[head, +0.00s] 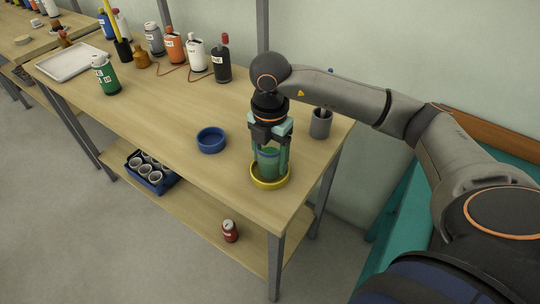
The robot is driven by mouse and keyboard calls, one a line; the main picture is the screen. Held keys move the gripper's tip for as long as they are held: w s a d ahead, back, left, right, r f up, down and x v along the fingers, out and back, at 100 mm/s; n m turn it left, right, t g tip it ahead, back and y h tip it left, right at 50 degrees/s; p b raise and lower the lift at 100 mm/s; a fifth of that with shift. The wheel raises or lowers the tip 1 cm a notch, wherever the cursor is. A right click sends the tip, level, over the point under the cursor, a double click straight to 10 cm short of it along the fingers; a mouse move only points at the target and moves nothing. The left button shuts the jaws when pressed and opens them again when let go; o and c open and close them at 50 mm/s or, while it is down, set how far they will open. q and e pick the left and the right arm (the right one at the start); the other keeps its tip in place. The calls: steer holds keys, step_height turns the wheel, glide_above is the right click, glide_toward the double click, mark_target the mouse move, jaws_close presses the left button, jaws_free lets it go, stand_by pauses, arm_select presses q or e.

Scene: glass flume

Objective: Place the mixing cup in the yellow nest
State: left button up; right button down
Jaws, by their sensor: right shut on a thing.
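The mixing cup (268,163) is a green cup, upright in the head view near the bench's front right corner. My right gripper (270,158) comes down from above and is shut on it, one finger on each side. The yellow nest (269,184) is a shallow yellow ring on the bench, directly under and around the cup's lower end. I cannot tell whether the cup's base touches the nest's floor, as the rim and fingers hide it. My left gripper is not in view.
A blue ring (211,140) lies left of the nest. A grey cup (320,123) stands to the right, behind the gripper. Several bottles line the bench's back, with a white tray (71,62) at far left. The lower shelf holds a blue crate (152,185) and a red can (230,231).

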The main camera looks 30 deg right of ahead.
steer(key=shift+f, duration=0.1)
jaws_free()
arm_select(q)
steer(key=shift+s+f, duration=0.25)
arm_select(e)
steer(key=shift+r, duration=0.3)
arm_select(q)
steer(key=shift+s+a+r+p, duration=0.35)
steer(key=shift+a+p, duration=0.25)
steer(key=shift+p, duration=0.15)
arm_select(e)
steer(key=shift+r, duration=5.85)
